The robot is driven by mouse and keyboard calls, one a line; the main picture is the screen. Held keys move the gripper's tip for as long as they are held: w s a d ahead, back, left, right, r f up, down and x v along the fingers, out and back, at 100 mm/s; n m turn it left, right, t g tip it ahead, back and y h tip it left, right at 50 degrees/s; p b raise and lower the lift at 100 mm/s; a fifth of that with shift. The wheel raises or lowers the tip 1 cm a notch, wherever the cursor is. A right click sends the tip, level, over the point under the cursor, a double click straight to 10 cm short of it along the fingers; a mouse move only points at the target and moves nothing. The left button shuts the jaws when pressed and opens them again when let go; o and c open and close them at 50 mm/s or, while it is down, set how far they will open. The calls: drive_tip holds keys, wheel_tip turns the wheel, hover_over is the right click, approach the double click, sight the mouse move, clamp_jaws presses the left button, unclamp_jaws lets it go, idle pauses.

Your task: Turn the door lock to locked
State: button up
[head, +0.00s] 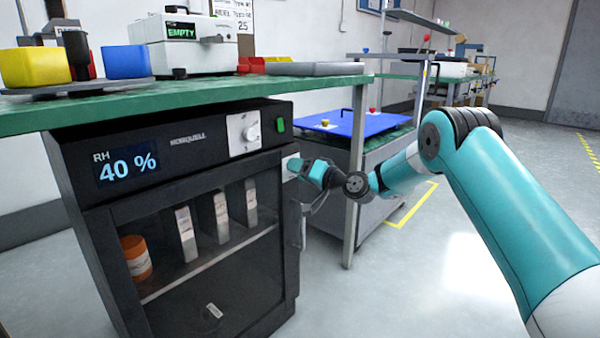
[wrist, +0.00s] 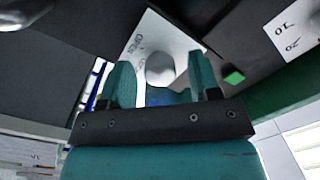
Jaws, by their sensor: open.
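The black dry cabinet (head: 170,190) stands under the green bench, its display reading RH 40 %. Its glass door (head: 205,250) looks shut. The door lock is a round grey knob (wrist: 160,68) on a white plate (wrist: 178,42) with printed lettering, which seems to include OPEN. The plate's edge also shows in the head view (head: 290,166), at the cabinet's upper right. My gripper (head: 299,168) is at that plate. In the wrist view my gripper (wrist: 160,82) is open, with one finger on each side of the knob; I cannot tell whether they touch it. The knob's pointing direction is unclear.
A white dial (head: 244,132) and a green button (head: 281,125) sit on the panel above the door. A bench leg (head: 354,180) stands close to the right of my gripper. A blue tray (head: 350,124) lies behind. The floor at right is clear.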

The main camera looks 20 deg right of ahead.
drive_tip(key=shift+c, duration=0.3)
drive_tip(key=c, duration=0.9)
drive_tip(key=shift+o, duration=0.2)
drive_tip(key=shift+f+n+b, duration=0.1)
drive_tip(key=shift+n+b, duration=0.2)
drive_tip(key=n+b, duration=0.2)
drive_tip(key=n, duration=0.1)
drive_tip(key=shift+n+b, duration=0.3)
drive_tip(key=shift+b, duration=0.1)
drive_tip(key=n+b, duration=0.4)
drive_tip(key=n, duration=0.1)
drive_tip(key=shift+f+b, duration=0.1)
drive_tip(key=shift+b, duration=0.25)
drive_tip(key=n+b, duration=0.5)
drive_tip(key=shift+h, duration=0.4)
drive_tip(key=shift+a+r+n+b, duration=0.1)
drive_tip(key=shift+r+n+b, duration=0.1)
drive_tip(key=shift+n+b, duration=1.2)
